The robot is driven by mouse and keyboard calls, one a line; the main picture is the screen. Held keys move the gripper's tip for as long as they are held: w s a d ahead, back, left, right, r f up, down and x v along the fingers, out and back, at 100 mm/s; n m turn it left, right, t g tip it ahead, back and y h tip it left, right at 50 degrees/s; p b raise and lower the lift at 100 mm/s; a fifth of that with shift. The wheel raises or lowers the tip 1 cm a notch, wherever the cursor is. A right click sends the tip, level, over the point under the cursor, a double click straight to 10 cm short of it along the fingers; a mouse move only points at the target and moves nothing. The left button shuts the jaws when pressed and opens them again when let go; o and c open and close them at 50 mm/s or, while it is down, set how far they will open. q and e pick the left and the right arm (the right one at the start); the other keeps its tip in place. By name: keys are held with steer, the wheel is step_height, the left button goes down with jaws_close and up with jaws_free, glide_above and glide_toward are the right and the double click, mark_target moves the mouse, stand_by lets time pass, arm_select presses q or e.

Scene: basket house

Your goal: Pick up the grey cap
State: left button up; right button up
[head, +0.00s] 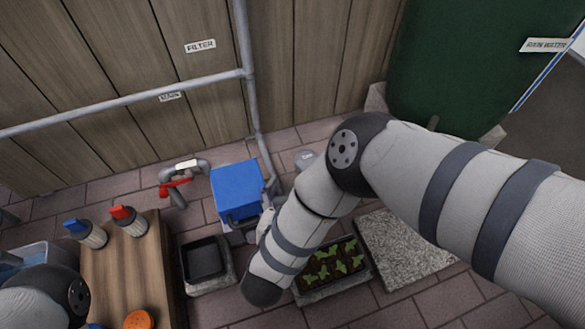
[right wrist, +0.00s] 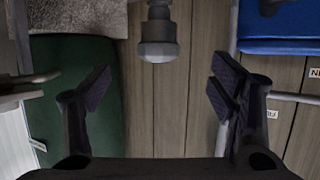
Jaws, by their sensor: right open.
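The grey cap (head: 305,157) shows in the head view as a small round grey top on the floor by the fence, just left of my right elbow and partly hidden by my arm. In the right wrist view, a grey cap (right wrist: 157,50) on a short pipe hangs upside down in the picture, near the middle top. My right gripper (right wrist: 160,88) is open and empty, with its fingers spread on either side below the cap in that view. It does not touch the cap. In the head view my right forearm hides much of the gripper. My left gripper is out of view.
A blue box (head: 238,188) stands left of the cap, and a green rain-water tank (head: 440,70) stands right. A seedling tray (head: 330,268), a stone slab (head: 405,245) and a black tray (head: 205,258) lie in front. A wooden table (head: 130,270) holds filters.

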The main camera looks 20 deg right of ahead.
mark_target(307, 162)
steer(key=b+x, duration=0.2)
steer(key=x, duration=0.3)
steer(key=b+x, duration=0.2)
steer(key=x, duration=0.4)
steer(key=shift+w+d+r+b, duration=0.15)
steer(key=shift+w+d+b, duration=0.05)
steer(key=shift+b, duration=0.15)
steer(key=shift+w+d, duration=0.1)
steer(key=shift+w, duration=0.1)
steer(key=shift+r, duration=0.15)
steer(key=shift+c, duration=1)
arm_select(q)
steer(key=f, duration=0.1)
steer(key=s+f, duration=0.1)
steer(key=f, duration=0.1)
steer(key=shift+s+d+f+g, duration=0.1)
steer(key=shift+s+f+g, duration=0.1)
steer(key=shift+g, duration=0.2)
arm_select(e)
steer(key=c, duration=1)
